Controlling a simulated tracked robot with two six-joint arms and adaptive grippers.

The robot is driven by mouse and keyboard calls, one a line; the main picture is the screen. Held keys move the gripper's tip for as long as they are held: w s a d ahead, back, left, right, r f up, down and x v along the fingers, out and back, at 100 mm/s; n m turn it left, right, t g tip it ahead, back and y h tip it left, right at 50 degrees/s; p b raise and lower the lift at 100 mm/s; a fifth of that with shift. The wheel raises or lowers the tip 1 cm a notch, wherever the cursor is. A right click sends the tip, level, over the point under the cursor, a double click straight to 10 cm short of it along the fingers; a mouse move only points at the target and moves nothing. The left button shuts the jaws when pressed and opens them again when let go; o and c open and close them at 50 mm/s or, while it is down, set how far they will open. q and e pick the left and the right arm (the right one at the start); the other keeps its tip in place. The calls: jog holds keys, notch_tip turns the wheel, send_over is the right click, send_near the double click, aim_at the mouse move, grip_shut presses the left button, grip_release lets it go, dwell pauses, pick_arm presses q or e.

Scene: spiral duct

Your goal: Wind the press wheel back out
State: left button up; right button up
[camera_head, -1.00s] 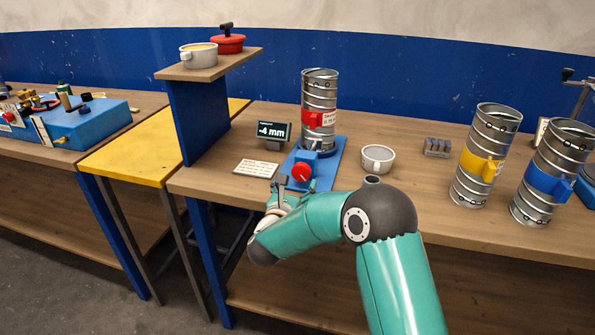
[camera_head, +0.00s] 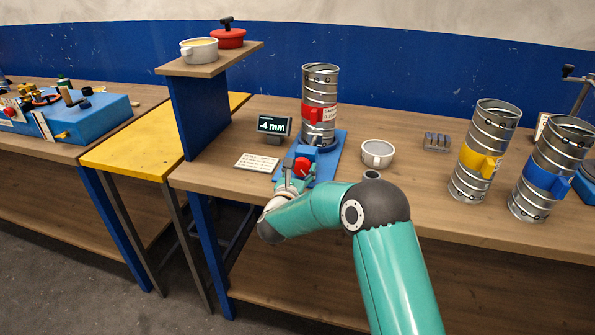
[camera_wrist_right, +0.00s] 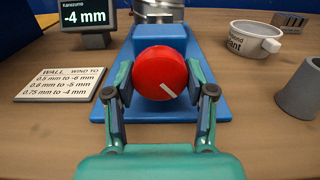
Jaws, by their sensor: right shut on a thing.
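The red press wheel (camera_wrist_right: 160,73) with a white index mark sits at the front of the blue press (camera_wrist_right: 208,104). My right gripper (camera_wrist_right: 160,85) is shut on the wheel, one finger on each side. In the head view the wheel (camera_head: 302,165) shows just beyond the gripper (camera_head: 294,180). A silver spiral duct with a red band (camera_head: 320,92) stands upright on the press. The display (camera_head: 273,126) reads -4 mm, and it reads the same in the wrist view (camera_wrist_right: 84,17). My left gripper is not in view.
A card (camera_wrist_right: 60,85) lists wall thicknesses and wind-to values, with 0.75 mm to -4 mm. A cup (camera_head: 377,153) stands right of the press. Ducts with yellow (camera_head: 480,163) and blue (camera_head: 547,179) bands stand further right. A shelf (camera_head: 213,59) with pots rises at left.

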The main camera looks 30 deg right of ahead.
jog(key=shift+w+a+f, duration=0.1)
jog(key=shift+a, duration=0.45)
jog(key=shift+c, duration=0.5)
jog(key=shift+d, duration=0.35)
jog(key=shift+d+n+b, duration=0.1)
jog(key=shift+n+b, duration=0.2)
jog(key=shift+b, duration=0.4)
jog(key=n+b, duration=0.5)
jog(key=b, duration=0.2)
jog(key=n+b, duration=0.1)
jog(key=n, duration=0.2)
jog(key=shift+d+b, duration=0.1)
jog(key=shift+b, duration=0.2)
jog(key=n, duration=0.1)
jog(key=n+b, duration=0.1)
jog(key=shift+r+n, duration=0.25)
jog(key=shift+n, duration=0.05)
jog(key=n, duration=0.3)
jog(key=shift+r+n, duration=0.1)
jog(key=shift+n, duration=0.2)
jog(key=n, duration=0.3)
jog(key=shift+n+p, duration=0.3)
jog(key=shift+p, duration=0.05)
jog(key=n+p, duration=0.2)
jog(key=n, duration=0.3)
jog(key=shift+n, duration=0.3)
jog(key=shift+n+p, duration=0.95)
jog(key=shift+n, duration=1.05)
